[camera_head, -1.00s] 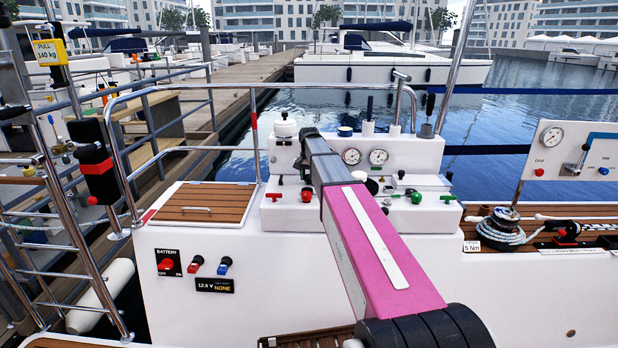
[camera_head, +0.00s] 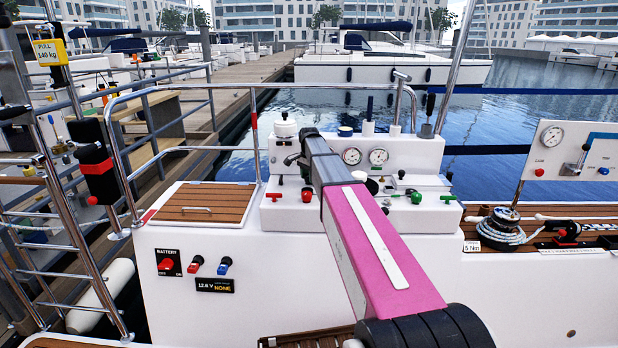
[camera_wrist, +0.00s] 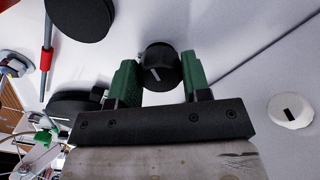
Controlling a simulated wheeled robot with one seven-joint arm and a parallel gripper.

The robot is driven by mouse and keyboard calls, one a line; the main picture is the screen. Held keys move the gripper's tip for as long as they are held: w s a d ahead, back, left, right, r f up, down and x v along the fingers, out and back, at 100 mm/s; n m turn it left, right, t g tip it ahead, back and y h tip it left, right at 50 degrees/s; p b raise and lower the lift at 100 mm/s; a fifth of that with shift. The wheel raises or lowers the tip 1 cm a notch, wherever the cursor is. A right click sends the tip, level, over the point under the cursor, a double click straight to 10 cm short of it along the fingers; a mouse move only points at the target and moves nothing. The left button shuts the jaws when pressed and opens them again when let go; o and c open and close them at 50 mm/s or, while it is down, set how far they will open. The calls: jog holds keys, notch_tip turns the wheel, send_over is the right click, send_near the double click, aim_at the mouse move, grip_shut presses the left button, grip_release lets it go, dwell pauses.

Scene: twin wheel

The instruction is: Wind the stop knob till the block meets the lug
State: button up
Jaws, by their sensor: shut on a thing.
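A black round knob (camera_wrist: 158,57) with a white pointer line sits on a white panel in the wrist view. The green fingers of my gripper (camera_wrist: 160,72) stand on either side of the knob and are shut on it. I cannot tell for sure that it is the stop knob. The block and the lug cannot be made out in either view. In the head view my pink arm covers the middle of the white console (camera_head: 425,158) and hides the fingers and the knob.
In the wrist view a white knob (camera_wrist: 291,110) with a dark slot lies to the right, and a red-sleeved rod (camera_wrist: 47,62) and dark discs to the left. In the head view gauges (camera_head: 378,157), a red knob (camera_head: 307,194) and a green knob (camera_head: 416,197) flank my arm.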

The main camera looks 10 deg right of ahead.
dwell(0.3)
jog(key=o, duration=0.9)
notch_tip(320, 180, up, 11)
jog(key=shift+f, duration=0.1)
